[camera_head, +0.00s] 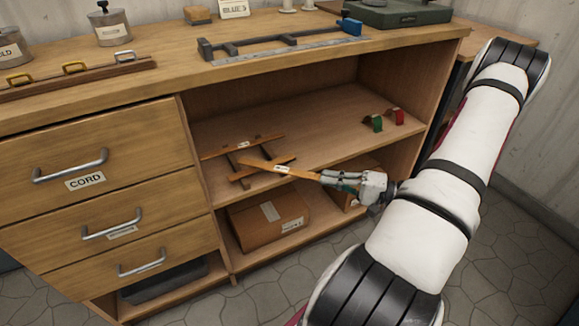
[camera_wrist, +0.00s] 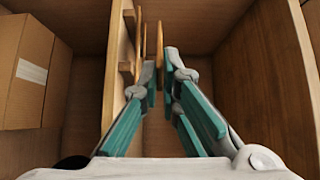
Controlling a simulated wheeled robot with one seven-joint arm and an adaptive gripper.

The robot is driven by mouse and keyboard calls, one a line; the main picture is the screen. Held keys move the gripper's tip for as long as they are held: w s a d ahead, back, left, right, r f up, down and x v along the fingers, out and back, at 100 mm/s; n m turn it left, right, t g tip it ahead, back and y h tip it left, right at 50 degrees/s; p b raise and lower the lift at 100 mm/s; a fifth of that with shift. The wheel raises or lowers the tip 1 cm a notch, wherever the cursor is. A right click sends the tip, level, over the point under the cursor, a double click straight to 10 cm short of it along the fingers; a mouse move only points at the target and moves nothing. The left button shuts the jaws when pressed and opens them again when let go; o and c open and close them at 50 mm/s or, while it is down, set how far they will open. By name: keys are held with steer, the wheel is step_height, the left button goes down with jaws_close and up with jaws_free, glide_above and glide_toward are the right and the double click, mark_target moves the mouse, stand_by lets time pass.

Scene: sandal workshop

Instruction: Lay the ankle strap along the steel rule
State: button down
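An orange-tan ankle strap (camera_head: 300,174) with a small pale label runs from above a small wooden rack (camera_head: 236,169) to my gripper (camera_head: 343,179). My gripper reaches into the open shelf from the right, and its fingers are close together on the strap's near end. In the wrist view the strap (camera_wrist: 160,45) shows edge-on between the fingertips (camera_wrist: 161,75). A second labelled strap (camera_head: 220,151) lies across the rack at another angle. The steel rule (camera_head: 290,52) lies on the bench top, along the front of a dark bar fixture with a blue end.
Red (camera_head: 396,116) and green (camera_head: 374,123) small items stand on the shelf's right. A cardboard box (camera_head: 268,222) sits in the compartment below. The bench-top edge overhangs the shelf. Wooden partitions flank my gripper. A green case (camera_head: 398,13) stands at the back right.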

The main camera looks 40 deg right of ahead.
steer(key=b, duration=0.3)
glide_above(307, 167)
steer(key=s+a, duration=0.3)
steer(key=f, duration=0.2)
steer(key=f+b, duration=0.1)
steer(key=w+f+b, duration=0.1)
steer(key=shift+d+f, duration=0.25)
steer(key=shift+f, duration=0.15)
steer(key=c, duration=1.8)
jaws_free()
